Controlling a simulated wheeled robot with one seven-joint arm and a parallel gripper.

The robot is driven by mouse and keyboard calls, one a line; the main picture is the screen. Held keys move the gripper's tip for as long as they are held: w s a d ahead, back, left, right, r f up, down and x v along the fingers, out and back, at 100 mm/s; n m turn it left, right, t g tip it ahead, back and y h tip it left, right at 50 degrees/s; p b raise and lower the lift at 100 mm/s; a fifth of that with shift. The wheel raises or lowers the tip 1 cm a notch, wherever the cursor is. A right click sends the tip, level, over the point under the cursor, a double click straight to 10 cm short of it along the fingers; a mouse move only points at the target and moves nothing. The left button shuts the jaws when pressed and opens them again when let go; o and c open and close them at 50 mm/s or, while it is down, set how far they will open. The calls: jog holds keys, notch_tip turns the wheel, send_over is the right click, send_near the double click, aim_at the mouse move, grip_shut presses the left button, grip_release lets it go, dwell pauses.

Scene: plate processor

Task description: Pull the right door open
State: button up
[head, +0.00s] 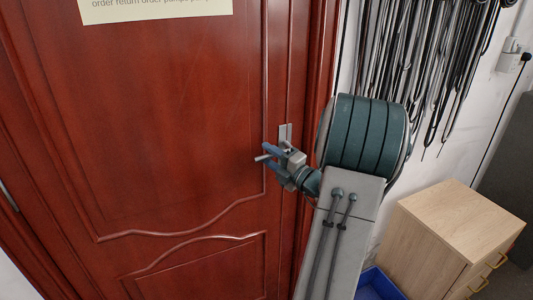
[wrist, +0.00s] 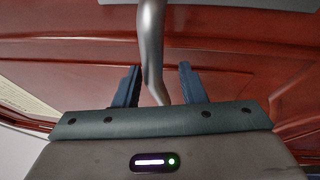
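The red-brown wooden door (head: 170,120) fills the left and middle of the head view and appears shut in its frame. Its metal handle has an upright plate (head: 285,132) near the door's right edge; the lever is partly hidden by my gripper (head: 272,155). In the wrist view the silver handle (wrist: 151,45) runs down between the two dark fingers of my gripper (wrist: 157,85). The fingers are apart, one on each side of the handle, with a visible gap on both sides. I cannot tell how deep the handle sits between them.
A light wooden drawer cabinet (head: 450,225) stands to the right of my arm. A blue bin (head: 378,285) is on the floor beside it. Several dark cables (head: 425,60) hang on the white wall. A paper notice (head: 150,8) is on the door.

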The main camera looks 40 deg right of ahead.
jog(key=shift+x, duration=0.85)
grip_shut()
jog(key=shift+d, duration=0.1)
